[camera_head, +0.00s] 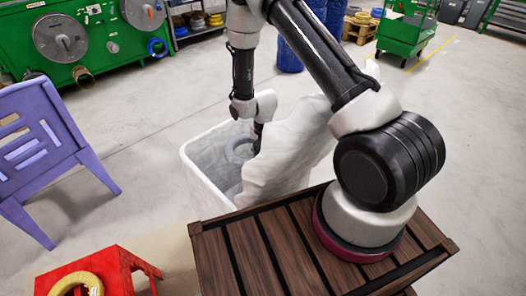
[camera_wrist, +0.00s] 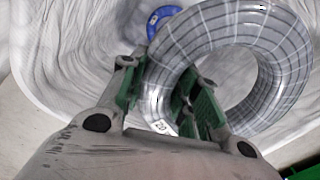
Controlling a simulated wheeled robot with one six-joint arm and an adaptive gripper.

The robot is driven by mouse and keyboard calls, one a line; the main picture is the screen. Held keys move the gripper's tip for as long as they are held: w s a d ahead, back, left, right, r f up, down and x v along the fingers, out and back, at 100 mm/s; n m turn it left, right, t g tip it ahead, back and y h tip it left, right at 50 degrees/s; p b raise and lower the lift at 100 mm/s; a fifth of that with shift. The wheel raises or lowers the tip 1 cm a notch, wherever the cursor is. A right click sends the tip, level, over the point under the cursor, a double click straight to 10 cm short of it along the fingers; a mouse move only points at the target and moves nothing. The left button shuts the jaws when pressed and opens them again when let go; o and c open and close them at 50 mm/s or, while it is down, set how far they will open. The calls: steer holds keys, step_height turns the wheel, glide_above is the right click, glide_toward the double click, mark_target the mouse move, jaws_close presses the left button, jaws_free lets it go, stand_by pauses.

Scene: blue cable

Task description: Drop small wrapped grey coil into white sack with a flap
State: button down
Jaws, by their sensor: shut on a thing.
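The white sack (camera_head: 203,182) stands open on the floor beyond my wooden-slatted deck, with its white flap (camera_head: 288,150) raised on the right side. My gripper (camera_head: 257,140) points down into the sack's mouth. The small wrapped grey coil (camera_head: 238,151) hangs from it within the mouth, partly hidden by the arm and flap. In the wrist view, the green-padded fingers of my gripper (camera_wrist: 168,95) are shut on the ring of the grey coil (camera_wrist: 285,65). The sack's pale inner wall (camera_wrist: 65,70) surrounds it. How far the coil is above the bottom is unclear.
A blue coil (camera_wrist: 163,18) lies inside the sack below. A purple chair (camera_head: 40,150) stands at the left. A red stool (camera_head: 120,268) with a yellow coil (camera_head: 80,281) is at the front left. Green machinery (camera_head: 100,40) stands behind; open floor lies between.

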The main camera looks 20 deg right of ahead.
steer(key=c, duration=1)
jaws_free()
step_height(320, 180, up, 12)
